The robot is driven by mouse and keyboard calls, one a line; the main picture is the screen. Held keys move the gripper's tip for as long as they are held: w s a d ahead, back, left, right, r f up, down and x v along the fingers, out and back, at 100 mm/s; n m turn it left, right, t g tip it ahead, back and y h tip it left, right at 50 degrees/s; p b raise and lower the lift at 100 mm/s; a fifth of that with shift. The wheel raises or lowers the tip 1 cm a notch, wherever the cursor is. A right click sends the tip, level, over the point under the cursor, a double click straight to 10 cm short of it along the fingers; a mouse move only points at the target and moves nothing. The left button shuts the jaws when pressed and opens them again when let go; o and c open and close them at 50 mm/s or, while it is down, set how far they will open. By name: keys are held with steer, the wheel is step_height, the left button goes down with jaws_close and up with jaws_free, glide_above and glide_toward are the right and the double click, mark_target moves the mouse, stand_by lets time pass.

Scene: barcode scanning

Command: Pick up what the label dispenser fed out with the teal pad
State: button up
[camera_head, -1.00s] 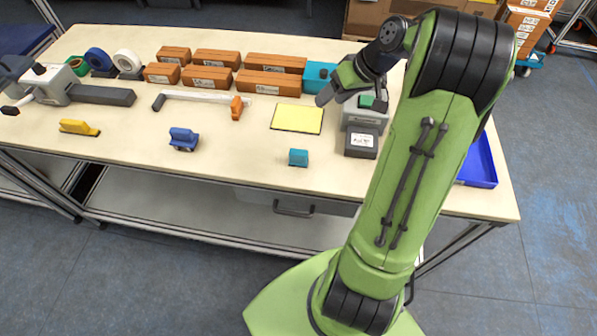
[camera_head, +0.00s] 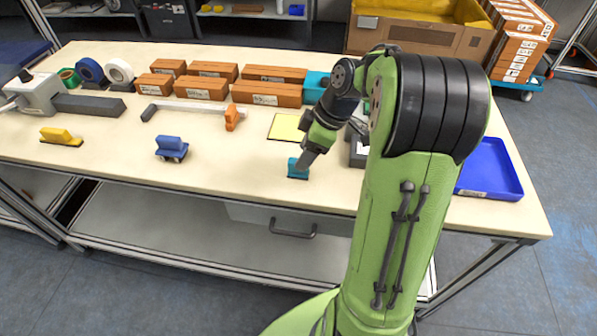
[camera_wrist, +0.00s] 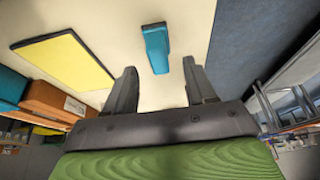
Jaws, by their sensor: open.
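The teal pad (camera_head: 298,168) stands on the table near its front edge. It also shows in the wrist view (camera_wrist: 155,48), ahead of and between my two fingers. My gripper (camera_head: 304,161) points down at it from above; in the wrist view my gripper (camera_wrist: 160,88) is open with nothing between its fingers. Whether a finger touches the pad cannot be told from the head view. The label dispenser (camera_head: 360,150) is a grey and dark box, mostly hidden behind my arm. No fed-out label can be made out.
A yellow sheet (camera_head: 286,127) lies behind the pad. A blue tool (camera_head: 171,147) and a yellow tool (camera_head: 60,137) stand to the left. Several brown boxes (camera_head: 265,94) line the back. A blue tray (camera_head: 490,170) sits at the right.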

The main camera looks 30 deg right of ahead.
steer(key=b+x, duration=0.1)
steer(key=x, duration=0.3)
steer(key=shift+w+a+f+b, duration=0.1)
steer(key=shift+w+f+b, duration=0.1)
steer(key=shift+f+b, duration=0.15)
steer(key=shift+r, duration=0.2)
jaws_close()
steer(key=shift+r, duration=0.1)
step_height(320, 180, up, 10)
steer(key=p, duration=0.4)
steer(key=shift+p, duration=0.35)
